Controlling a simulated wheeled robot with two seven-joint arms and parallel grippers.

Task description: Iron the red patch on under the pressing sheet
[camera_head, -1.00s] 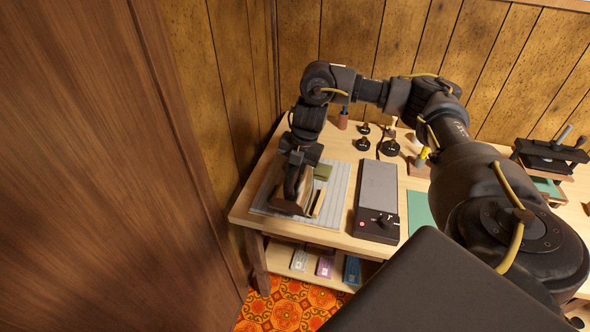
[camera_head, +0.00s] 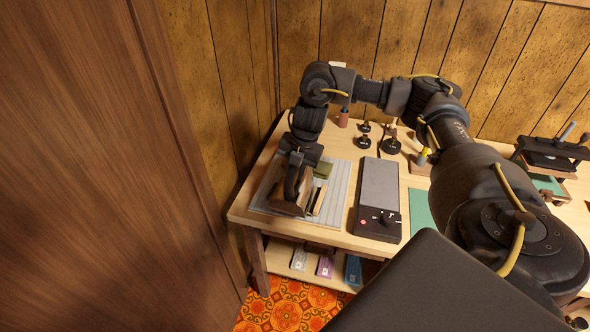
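My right arm comes in from the right and reaches across the table to a pale striped pad (camera_head: 341,185) at the left end. My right gripper (camera_head: 292,192) points down over the pad, at a brown block-like thing (camera_head: 286,207). The gripper touches or overlaps this thing; its fingertips are too dark and small to show whether they are closed on it. A narrow dark and tan strip (camera_head: 318,200) lies just to its right. I cannot make out a red patch or a separate pressing sheet; the arm and brown thing cover part of the pad. My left gripper is out of view.
A grey flat plate device (camera_head: 379,182) with a knob and red light stands right of the pad. An olive block (camera_head: 323,170) lies on the pad's back part. A wooden wall rises at left.

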